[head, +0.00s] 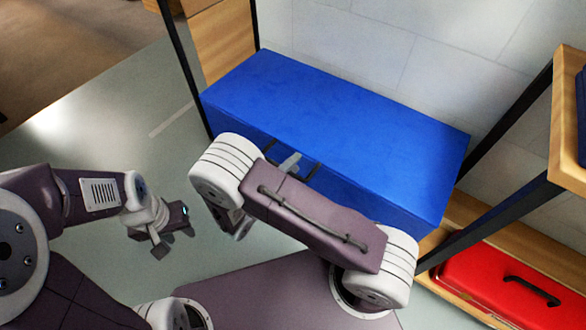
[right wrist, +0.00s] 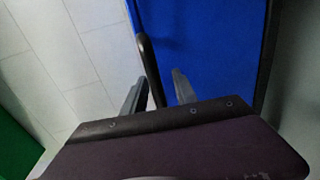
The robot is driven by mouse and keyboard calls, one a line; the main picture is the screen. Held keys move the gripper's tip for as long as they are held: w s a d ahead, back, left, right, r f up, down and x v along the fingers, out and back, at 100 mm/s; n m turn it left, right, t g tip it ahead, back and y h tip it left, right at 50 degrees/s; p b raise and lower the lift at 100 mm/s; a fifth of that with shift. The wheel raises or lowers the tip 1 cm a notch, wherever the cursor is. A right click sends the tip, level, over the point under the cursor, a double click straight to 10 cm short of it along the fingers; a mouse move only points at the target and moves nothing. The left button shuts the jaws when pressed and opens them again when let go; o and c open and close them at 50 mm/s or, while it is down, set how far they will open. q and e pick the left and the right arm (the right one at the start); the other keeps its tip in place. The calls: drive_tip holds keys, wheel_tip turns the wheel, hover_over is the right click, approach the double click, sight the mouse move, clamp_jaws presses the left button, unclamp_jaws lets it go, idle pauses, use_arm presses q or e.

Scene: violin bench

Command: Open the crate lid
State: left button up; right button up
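The blue crate (head: 340,185) stands beyond my right arm in the head view, with its flat blue lid (head: 335,105) closed. A dark handle (head: 313,172) is on its front face, partly hidden by my right arm. In the right wrist view the black handle (right wrist: 149,65) runs between the two fingers of my right gripper (right wrist: 158,92), which are apart. The blue face (right wrist: 205,45) of the crate is just beyond. My left gripper (head: 171,230) is at the left, away from the crate, with its fingers apart and nothing between them.
A red case (head: 500,285) with a black handle lies on a wooden shelf at the lower right. Black posts and a wooden shelf edge (head: 560,130) stand right of the crate. A pale wall is behind it. The floor (head: 130,130) at left is clear.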

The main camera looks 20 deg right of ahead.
drive_tip(key=shift+w+d, duration=0.1)
drive_tip(key=shift+d, duration=0.05)
clamp_jaws()
idle(1.4)
